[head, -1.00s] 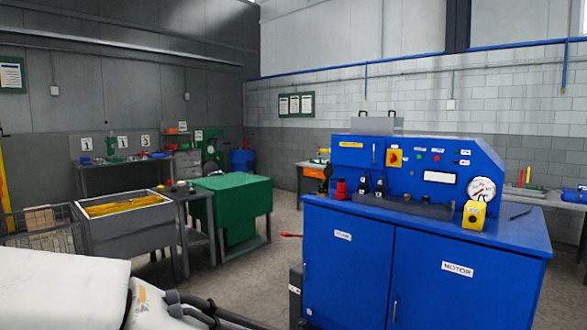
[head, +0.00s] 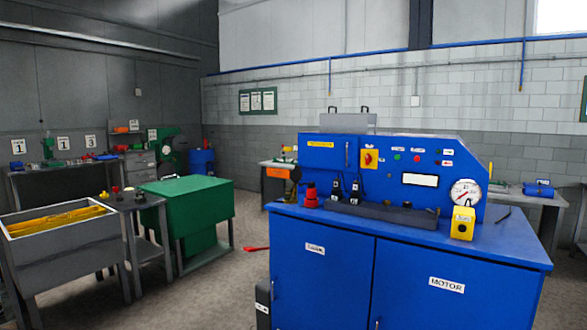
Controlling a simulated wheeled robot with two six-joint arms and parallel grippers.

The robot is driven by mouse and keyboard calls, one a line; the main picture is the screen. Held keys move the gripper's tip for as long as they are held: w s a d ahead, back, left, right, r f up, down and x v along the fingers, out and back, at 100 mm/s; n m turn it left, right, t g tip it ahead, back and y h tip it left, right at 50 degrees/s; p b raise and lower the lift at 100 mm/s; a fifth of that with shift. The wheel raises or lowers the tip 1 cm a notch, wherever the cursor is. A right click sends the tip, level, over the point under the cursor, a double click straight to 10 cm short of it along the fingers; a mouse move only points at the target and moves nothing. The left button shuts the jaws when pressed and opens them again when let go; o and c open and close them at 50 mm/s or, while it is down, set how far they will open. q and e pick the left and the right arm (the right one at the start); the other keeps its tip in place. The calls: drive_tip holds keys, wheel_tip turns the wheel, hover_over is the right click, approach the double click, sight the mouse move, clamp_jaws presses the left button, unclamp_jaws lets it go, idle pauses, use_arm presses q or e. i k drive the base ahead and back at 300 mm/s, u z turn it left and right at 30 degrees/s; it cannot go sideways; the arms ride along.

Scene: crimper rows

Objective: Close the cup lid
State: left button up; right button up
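I cannot make out a cup or a cup lid in the head view. A small red object with a dark base (head: 310,196) stands on the left end of the blue bench top; it is too small to tell what it is. Neither of my grippers is in view.
A blue cabinet bench (head: 322,282) with a control panel, a gauge (head: 465,193) and a yellow box (head: 462,223) fills the right front. A green-covered table (head: 185,203) and a grey bin (head: 62,248) stand left. Floor shows between them and the bench.

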sight(296, 174)
drive_tip(key=u, duration=0.25)
drive_tip(key=i, duration=3.35)
drive_tip(key=z, duration=0.25)
